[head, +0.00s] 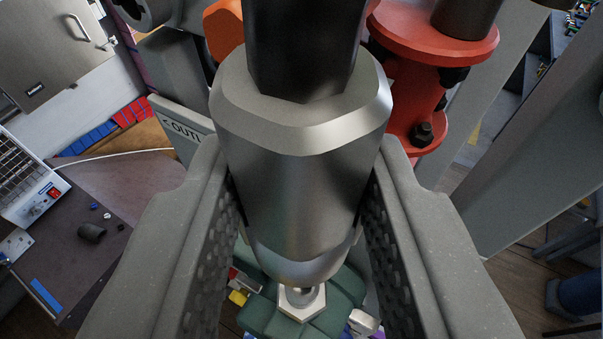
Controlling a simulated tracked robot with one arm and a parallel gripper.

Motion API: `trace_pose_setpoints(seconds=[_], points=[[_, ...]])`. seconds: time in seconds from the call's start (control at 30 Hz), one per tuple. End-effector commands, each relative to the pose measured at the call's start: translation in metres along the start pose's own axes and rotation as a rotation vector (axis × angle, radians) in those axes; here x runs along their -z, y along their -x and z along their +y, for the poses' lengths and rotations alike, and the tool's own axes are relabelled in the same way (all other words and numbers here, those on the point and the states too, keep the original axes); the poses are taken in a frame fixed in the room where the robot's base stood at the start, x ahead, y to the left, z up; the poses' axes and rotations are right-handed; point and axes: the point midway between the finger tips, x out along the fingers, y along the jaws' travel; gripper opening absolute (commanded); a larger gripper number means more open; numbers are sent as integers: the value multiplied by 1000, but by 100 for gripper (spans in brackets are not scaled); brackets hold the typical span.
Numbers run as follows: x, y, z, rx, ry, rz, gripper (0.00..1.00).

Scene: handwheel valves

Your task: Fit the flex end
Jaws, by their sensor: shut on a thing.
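The flex end (300,150) fills the middle of the head view as a silver metal cylinder with a faceted collar and a black hose (305,45) rising from its top. My gripper (305,235) is shut on it, one textured grey jaw on each side. The lower end of the silver body narrows close above a hex nut with a round stud (302,298), which sits on a dark green part (340,300). I cannot tell whether the silver body touches the stud.
A red flanged pipe (430,40) with bolts stands close behind on the right. A plate marked OUT (185,132) is behind the left jaw. A grey post (530,130) rises at right. A dark table (110,215) with small parts is at left.

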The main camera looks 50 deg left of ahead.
Motion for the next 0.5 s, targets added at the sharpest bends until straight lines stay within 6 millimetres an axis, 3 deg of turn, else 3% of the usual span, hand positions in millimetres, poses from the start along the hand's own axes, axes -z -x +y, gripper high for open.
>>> trace_pose_setpoints(seconds=[0.23, 0.5], points=[[-4, 1, 1, -2, 2, -1, 6], [-23, -6, -1, 1, 2, 0, 6]])
